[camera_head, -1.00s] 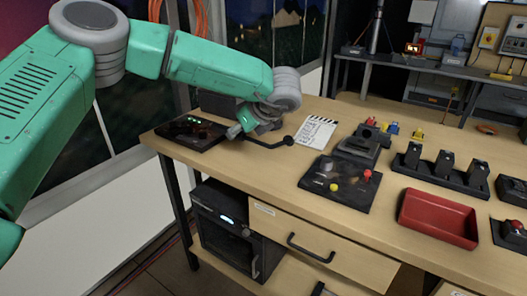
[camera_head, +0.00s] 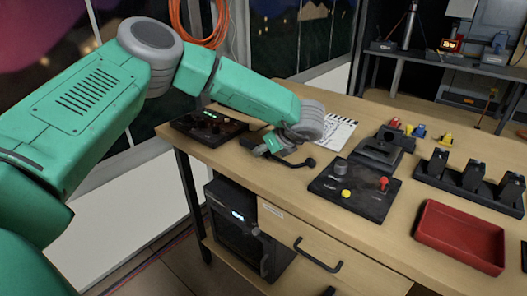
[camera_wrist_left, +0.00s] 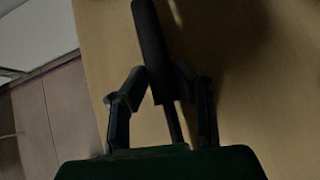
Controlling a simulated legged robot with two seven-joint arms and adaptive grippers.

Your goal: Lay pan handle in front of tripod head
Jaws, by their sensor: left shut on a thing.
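My left gripper (camera_head: 275,147) is over the left part of the wooden table, near its front edge. It is shut on the black pan handle (camera_head: 296,164), a thin rod with a thicker dark end pointing right. In the left wrist view the handle (camera_wrist_left: 150,45) runs between the two fingers of my left gripper (camera_wrist_left: 163,85). The dark blocky thing on the table that looks like the tripod head (camera_head: 377,147) is to the right of the gripper and apart from it. My right gripper is not in view.
A black control board (camera_head: 325,190) with a red-topped stick and yellow button lies right of the handle. A clapperboard (camera_head: 338,132) lies behind it. A black console (camera_head: 208,126) is at the left, a red tray (camera_head: 462,235) at the right.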

